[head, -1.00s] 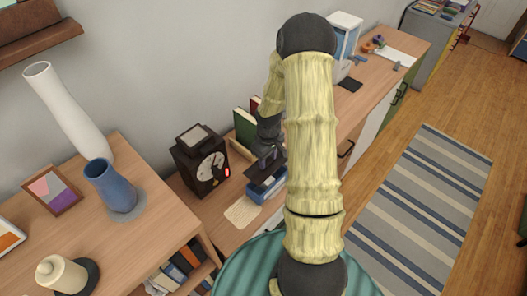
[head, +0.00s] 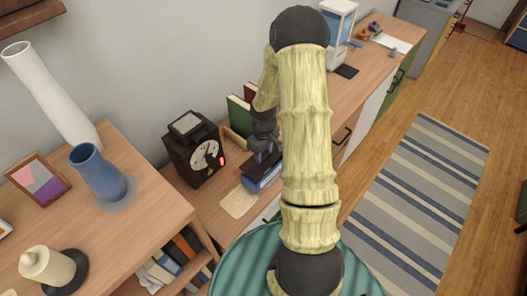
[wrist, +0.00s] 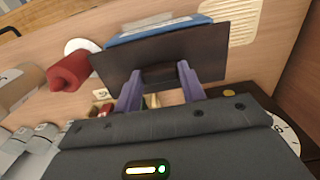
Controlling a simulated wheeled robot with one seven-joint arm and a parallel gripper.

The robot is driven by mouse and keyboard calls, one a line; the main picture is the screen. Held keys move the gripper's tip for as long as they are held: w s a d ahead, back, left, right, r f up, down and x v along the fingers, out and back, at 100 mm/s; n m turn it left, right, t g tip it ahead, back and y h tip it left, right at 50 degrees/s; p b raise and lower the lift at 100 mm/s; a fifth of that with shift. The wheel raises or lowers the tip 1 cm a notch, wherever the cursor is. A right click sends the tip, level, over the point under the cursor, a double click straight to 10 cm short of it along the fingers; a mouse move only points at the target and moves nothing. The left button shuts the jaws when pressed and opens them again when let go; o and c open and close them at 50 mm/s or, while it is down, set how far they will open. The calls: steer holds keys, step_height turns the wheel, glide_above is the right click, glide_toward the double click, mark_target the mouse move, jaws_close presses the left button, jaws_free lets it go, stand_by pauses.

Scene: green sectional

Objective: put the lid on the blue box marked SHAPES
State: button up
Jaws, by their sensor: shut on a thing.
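The blue box (head: 266,181) stands on the low wooden cabinet, right of the black clock. It also shows in the wrist view (wrist: 165,36) behind the lid's far edge, with a pale strip on top. Its marking cannot be read. The dark flat lid (wrist: 170,52) is held by its middle handle between the purple fingers of my gripper (wrist: 160,82). In the head view my gripper (head: 264,153) is over the box, partly hidden by my arm. The lid overlaps the box in view; whether they touch cannot be told.
The black clock (head: 195,150) stands close left of the box. A beige mat (head: 239,202) lies in front. Green and red books (head: 240,114) stand behind. A red object (wrist: 70,70) is near the lid in the wrist view.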

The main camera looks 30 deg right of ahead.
steer(key=shift+f+b, duration=0.65)
steer(key=shift+f, duration=0.6)
steer(key=shift+f, duration=0.6)
stand_by(1.6)
stand_by(0.4)
steer(key=o, duration=1.5)
steer(key=shift+r, duration=0.15)
steer(key=shift+r+p, duration=2.8)
steer(key=shift+r, duration=0.6)
jaws_close()
